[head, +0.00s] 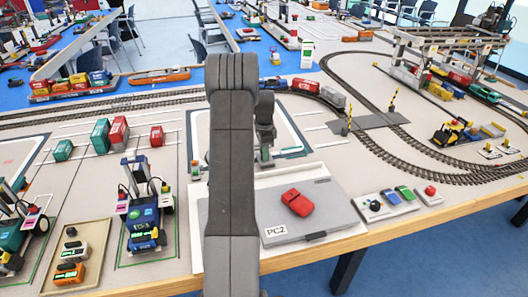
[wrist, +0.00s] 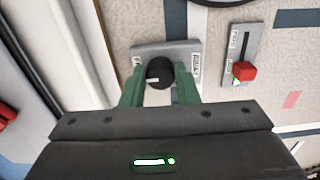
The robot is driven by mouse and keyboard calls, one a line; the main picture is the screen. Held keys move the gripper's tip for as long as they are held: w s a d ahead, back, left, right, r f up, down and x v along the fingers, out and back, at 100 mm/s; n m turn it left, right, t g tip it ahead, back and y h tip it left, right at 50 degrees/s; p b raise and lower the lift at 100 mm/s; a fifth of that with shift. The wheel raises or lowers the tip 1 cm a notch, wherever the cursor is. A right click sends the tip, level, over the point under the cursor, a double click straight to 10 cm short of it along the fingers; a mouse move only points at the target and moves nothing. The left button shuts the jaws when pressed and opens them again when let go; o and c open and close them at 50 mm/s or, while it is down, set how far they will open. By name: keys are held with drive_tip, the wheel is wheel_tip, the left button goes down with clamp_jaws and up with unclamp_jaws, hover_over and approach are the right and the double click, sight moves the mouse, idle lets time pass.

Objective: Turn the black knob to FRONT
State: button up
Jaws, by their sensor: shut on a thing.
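In the wrist view, the black knob (wrist: 158,70) sits on a small grey plate (wrist: 163,47) and carries a short white mark on its lower left part. A white label (wrist: 196,67) stands to the right of the knob, and another to its left is partly covered by a finger. Their lettering is too small to read. My gripper (wrist: 159,80) has its two green fingers on either side of the knob and is shut on it.
A slider plate with a red cap (wrist: 244,71) and a green light lies just right of the knob. In the head view, a grey case marked PC2 (head: 325,222) with a red car (head: 297,202) lies right of my arm. Toy vehicles (head: 145,220) stand left.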

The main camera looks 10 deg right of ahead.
drive_tip(key=shift+w+r, duration=0.1)
drive_tip(key=o, duration=1)
drive_tip(key=shift+c, duration=0.2)
wheel_tip(320, 180, up, 14)
drive_tip(key=shift+f, duration=0.25)
wheel_tip(320, 180, down, 14)
drive_tip(key=shift+r, duration=0.15)
idle(0.3)
